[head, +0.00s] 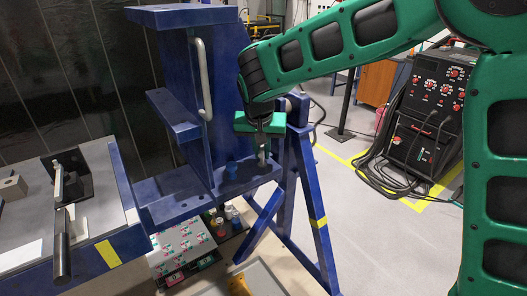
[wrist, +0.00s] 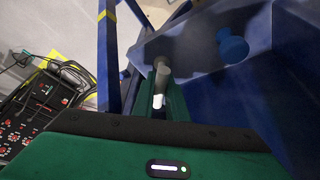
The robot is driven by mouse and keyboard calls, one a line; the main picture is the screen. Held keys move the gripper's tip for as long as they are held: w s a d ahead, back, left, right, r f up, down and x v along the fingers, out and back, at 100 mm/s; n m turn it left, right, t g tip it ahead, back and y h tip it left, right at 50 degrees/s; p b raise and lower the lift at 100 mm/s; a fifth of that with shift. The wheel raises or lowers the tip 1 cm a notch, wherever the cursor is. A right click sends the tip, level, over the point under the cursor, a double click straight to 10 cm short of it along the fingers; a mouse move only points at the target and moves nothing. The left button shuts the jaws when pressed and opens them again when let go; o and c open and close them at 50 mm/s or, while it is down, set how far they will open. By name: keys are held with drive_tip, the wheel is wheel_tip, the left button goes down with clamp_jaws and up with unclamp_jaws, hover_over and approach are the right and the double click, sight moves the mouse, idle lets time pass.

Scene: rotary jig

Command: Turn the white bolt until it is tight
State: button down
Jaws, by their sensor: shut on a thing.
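The white bolt (head: 262,157) stands upright on the lower flange of the blue rotary jig (head: 176,196). My gripper (head: 262,146) is above it, pointing down, and is shut on it. The finger contact is partly hidden by my gripper's body. A blue bolt (head: 231,170) stands on the same flange, left of the white one. It also shows in the wrist view (wrist: 232,46), apart from my gripper.
The jig's upright plate with a grey handle (head: 203,78) rises left of my gripper. A blue A-frame stand (head: 308,198) is at the right. A workbench with a clamp (head: 68,190) is at the left. A black welding machine (head: 428,118) with cables stands at the right.

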sight(261, 147)
drive_tip(key=shift+w+r+m+h, duration=0.15)
drive_tip(key=shift+m+h, duration=0.45)
drive_tip(key=shift+m, duration=1)
drive_tip(key=c, duration=1.8)
unclamp_jaws()
drive_tip(key=shift+a, duration=0.1)
drive_tip(key=shift+o, duration=0.2)
drive_tip(key=shift+v, duration=3.6)
